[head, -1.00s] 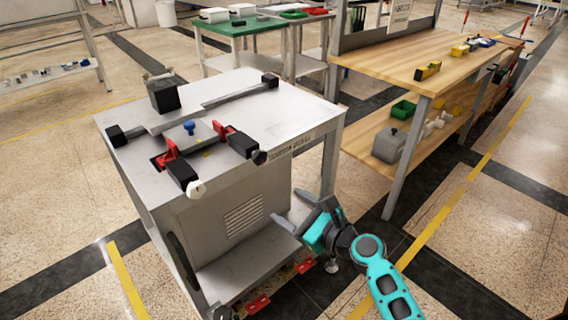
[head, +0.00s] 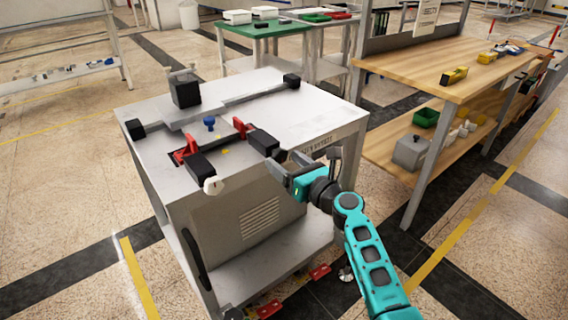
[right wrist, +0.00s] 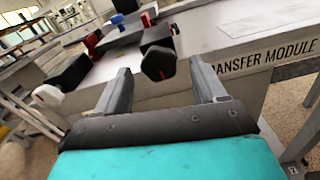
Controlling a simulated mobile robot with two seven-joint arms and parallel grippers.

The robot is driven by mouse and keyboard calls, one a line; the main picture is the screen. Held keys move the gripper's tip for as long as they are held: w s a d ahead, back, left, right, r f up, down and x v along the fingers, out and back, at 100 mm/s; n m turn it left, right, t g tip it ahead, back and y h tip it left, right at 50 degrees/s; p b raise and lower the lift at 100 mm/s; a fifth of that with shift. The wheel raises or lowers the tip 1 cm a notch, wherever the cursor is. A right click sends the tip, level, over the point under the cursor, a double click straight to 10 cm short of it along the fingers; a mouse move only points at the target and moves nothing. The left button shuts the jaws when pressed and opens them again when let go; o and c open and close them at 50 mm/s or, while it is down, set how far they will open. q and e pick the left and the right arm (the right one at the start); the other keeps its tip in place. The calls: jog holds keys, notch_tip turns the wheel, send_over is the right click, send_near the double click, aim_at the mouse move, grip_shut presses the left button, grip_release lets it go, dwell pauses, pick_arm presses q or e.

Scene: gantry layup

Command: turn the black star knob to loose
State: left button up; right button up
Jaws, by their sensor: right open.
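The black star knob (right wrist: 158,63) faces the camera in the right wrist view, on the front end of a black clamp block at the module's front edge. In the head view the knob (head: 281,156) is small and partly covered by my gripper. My right gripper (head: 304,166) is open in front of the module's top edge. In the right wrist view its two fingers (right wrist: 161,78) stand apart, one to each side of the knob in the picture. They hold nothing, and contact with the knob cannot be told. My left gripper is not in view.
A white knob (head: 213,185) sits on the neighbouring black block (head: 201,166). Red clamps (head: 242,128) and a blue knob (head: 209,122) are on the transfer module's white top (head: 315,112). A wooden bench (head: 430,66) stands to the right, with open floor between.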

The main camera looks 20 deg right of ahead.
jog(key=shift+x, duration=0.8)
jog(key=c, duration=1.1)
jog(key=shift+o, duration=0.2)
